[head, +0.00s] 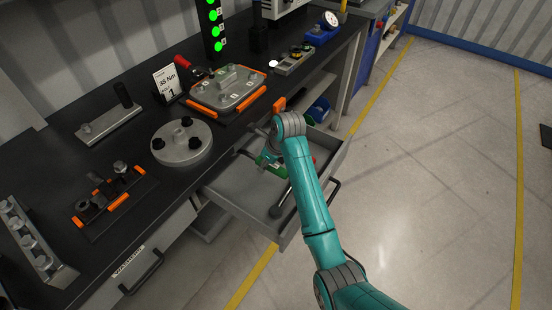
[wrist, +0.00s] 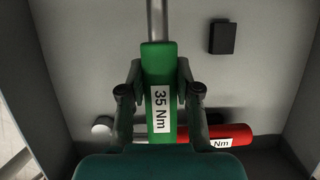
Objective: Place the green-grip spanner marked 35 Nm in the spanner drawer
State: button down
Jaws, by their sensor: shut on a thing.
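The green-grip spanner (wrist: 158,62) lies between my gripper's fingers (wrist: 160,92) in the wrist view, with its 35 Nm label facing the camera. My gripper is shut on the green grip. In the head view the spanner's green grip (head: 268,165) shows beside my wrist, over the open drawer (head: 235,186). The spanner's metal shaft points away from the gripper. I cannot tell whether the spanner touches the drawer floor. A red-grip spanner (wrist: 231,142) lies across the drawer behind the gripper, its label partly hidden.
A small black block (wrist: 222,37) is on the drawer floor. The drawer walls are close around my gripper. The black workbench (head: 130,165) beside it carries a round flange (head: 182,142), a plate fixture (head: 228,88) and a torque card (head: 167,82). The floor (head: 440,190) at right is clear.

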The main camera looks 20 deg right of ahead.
jog(key=w+d, duration=0.2)
jog(key=d, duration=0.1)
jog(key=w+d, duration=0.1)
jog(key=shift+w+d, duration=0.25)
jog(key=shift+d, duration=0.15)
jog(key=shift+f, duration=1.7)
jog(key=c, duration=0.8)
grip_release()
jog(key=shift+f, duration=0.15)
jog(key=v, duration=1.2)
